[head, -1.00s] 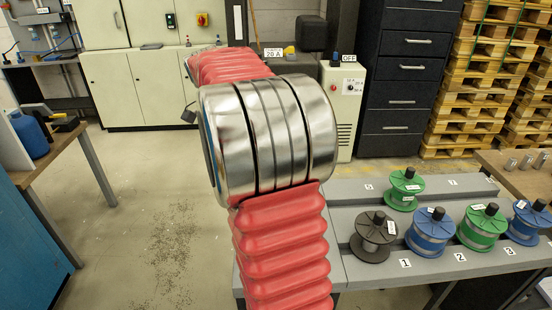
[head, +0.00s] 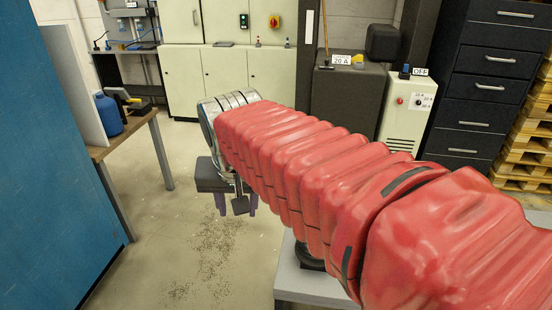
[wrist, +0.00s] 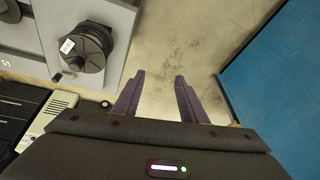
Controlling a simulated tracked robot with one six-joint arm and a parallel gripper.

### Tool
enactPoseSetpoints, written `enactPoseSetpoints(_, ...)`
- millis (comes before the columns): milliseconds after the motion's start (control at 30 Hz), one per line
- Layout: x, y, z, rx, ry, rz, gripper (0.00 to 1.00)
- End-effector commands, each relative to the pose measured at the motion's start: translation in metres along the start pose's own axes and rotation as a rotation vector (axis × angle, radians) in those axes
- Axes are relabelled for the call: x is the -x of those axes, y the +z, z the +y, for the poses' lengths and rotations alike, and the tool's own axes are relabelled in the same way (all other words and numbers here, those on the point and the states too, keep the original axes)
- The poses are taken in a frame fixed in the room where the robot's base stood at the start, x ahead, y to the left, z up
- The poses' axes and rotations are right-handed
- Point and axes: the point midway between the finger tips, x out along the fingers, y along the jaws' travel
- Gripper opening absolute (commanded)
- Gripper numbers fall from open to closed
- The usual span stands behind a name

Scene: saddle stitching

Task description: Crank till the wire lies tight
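My gripper (wrist: 160,76) shows two purple fingers standing apart with only bare floor between them in the wrist view. In the head view my gripper (head: 238,208) hangs at the end of my arm, left of the grey bench and over the floor. A dark spool (wrist: 88,45) with a white tag stands on the grey bench in the wrist view, left of the fingers and apart from them. In the head view only a dark part of a spool (head: 308,257) shows under my arm. No crank or wire can be made out clearly.
The grey bench (head: 300,283) is mostly hidden by my arm. A blue panel (head: 50,170) and a wooden table (head: 125,140) with a blue bottle (head: 108,114) stand at the left. A white cabinet marked OFF (head: 407,110) stands behind.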

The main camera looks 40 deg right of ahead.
Motion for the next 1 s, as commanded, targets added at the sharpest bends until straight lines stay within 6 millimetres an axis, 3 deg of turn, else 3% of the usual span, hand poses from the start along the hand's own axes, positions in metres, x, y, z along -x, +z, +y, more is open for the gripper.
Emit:
enactPoseSetpoints(300,0.002,0.076,-0.019,0.354,-0.116,0.067,0.38)
enactPoseSetpoints(500,-0.003,0.11,-0.024,0.525,-0.167,0.107,0.38)
enactPoseSetpoints(900,-0.006,0.121,-0.025,0.58,-0.181,0.12,0.38)
enactPoseSetpoints(1000,-0.006,0.12,-0.025,0.579,-0.181,0.12,0.32)
